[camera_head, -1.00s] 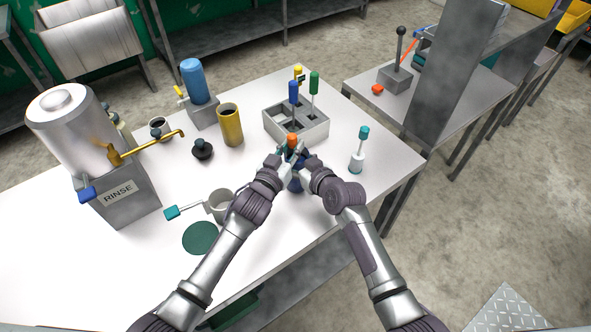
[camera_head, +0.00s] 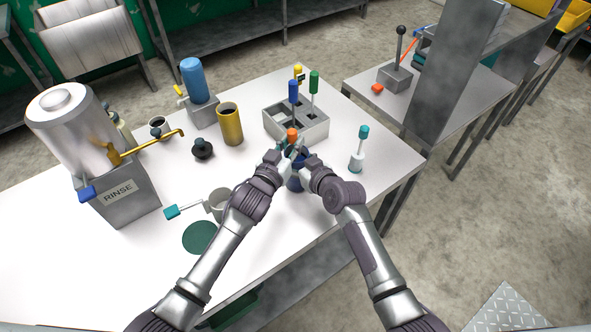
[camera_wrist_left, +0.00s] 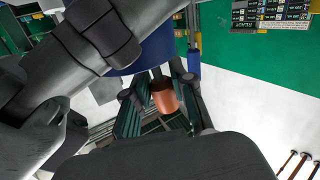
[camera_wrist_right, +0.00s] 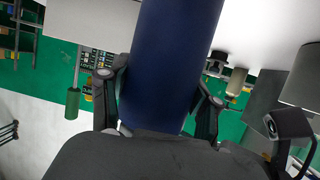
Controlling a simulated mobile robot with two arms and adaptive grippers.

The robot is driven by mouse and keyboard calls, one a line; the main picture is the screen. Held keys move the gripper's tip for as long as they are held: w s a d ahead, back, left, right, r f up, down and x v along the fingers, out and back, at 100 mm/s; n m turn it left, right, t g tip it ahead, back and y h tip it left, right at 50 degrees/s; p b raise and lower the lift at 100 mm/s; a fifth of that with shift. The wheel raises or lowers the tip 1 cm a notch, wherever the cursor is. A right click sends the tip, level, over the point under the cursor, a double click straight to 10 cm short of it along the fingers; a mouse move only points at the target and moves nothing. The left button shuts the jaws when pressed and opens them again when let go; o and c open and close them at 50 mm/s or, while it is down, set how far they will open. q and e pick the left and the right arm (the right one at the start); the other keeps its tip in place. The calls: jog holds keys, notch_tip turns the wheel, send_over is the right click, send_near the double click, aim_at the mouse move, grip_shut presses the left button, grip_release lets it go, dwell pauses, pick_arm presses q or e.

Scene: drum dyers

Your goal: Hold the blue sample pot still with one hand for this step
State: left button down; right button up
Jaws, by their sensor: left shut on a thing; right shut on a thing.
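The blue sample pot (camera_head: 296,185) stands near the table's front edge, partly hidden by my grippers. It fills the middle of the right wrist view as a dark blue wall (camera_wrist_right: 168,65). My right gripper (camera_head: 305,165) is shut on the pot, with one finger on each side. My left gripper (camera_head: 284,153) is shut on an orange-handled tool (camera_head: 292,134), above and beside the pot. The handle looks copper-coloured between the fingers in the left wrist view (camera_wrist_left: 164,98). The tool's lower end is hidden, so I cannot tell whether it is inside the pot.
A grey rack (camera_head: 309,128) with yellow-, blue- and green-handled tools stands just behind. A white pot (camera_head: 357,163) with a teal-handled tool is to the right. A grey mug (camera_head: 218,203), yellow cylinder (camera_head: 231,125) and rinse tank (camera_head: 120,190) are left.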

aim_at(291, 135)
pick_arm(q)
jog(key=shift+f, duration=0.65)
jog(key=shift+r, duration=2.25)
jog(key=shift+f, duration=2.3)
jog(key=shift+r, duration=7.25)
pick_arm(e)
jog(key=o, duration=1.4)
